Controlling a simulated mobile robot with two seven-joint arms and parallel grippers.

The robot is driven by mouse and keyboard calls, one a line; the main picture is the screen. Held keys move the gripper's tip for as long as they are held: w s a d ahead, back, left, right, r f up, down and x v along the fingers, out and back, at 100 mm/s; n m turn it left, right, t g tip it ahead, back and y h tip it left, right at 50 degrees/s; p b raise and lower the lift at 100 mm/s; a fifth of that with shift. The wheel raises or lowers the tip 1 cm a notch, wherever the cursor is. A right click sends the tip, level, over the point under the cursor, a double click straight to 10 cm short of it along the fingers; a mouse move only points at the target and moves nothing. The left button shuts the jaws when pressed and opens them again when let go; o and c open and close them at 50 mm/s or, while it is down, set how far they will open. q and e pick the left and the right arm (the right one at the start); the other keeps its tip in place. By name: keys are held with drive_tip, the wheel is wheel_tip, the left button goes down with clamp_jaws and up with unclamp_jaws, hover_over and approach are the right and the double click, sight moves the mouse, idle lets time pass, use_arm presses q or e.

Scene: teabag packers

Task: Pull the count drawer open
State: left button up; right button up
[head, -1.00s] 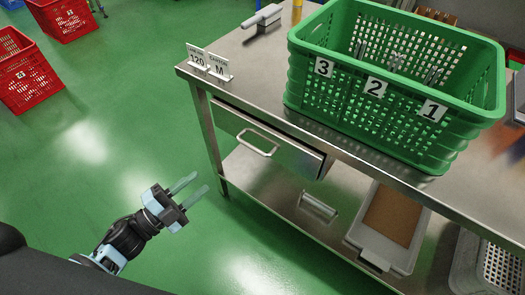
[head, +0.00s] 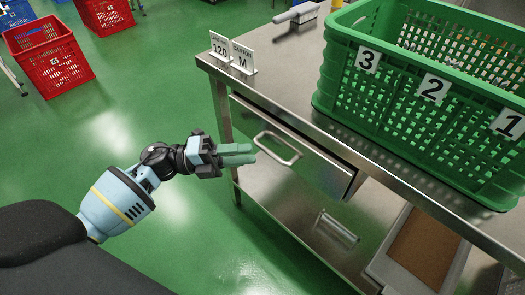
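The count drawer (head: 310,168) is a steel drawer under the left part of the steel table. Its bar handle (head: 279,150) is on the front. The dark right end of the drawer front shows below the tabletop; I cannot tell whether it is slightly ajar. My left gripper (head: 252,154) points right, with its green fingertips close to the left end of the handle. The fingers show one above the other, apart, with nothing between them. Contact with the handle cannot be made out. My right gripper is not in view.
A green crate (head: 335,88) numbered 3, 2, 1 stands on the table (head: 275,65) above the drawer. Sign cards (head: 232,54) stand at the table's left corner. A lower shelf (head: 275,190) holds a tray (head: 385,268). Green floor is clear to the left, with red crates (head: 48,57) farther back.

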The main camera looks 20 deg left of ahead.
use_arm(q)
drive_tip(key=x, duration=0.4)
drive_tip(key=shift+w+d, duration=0.1)
drive_tip(key=shift+d, duration=0.25)
clamp_jaws()
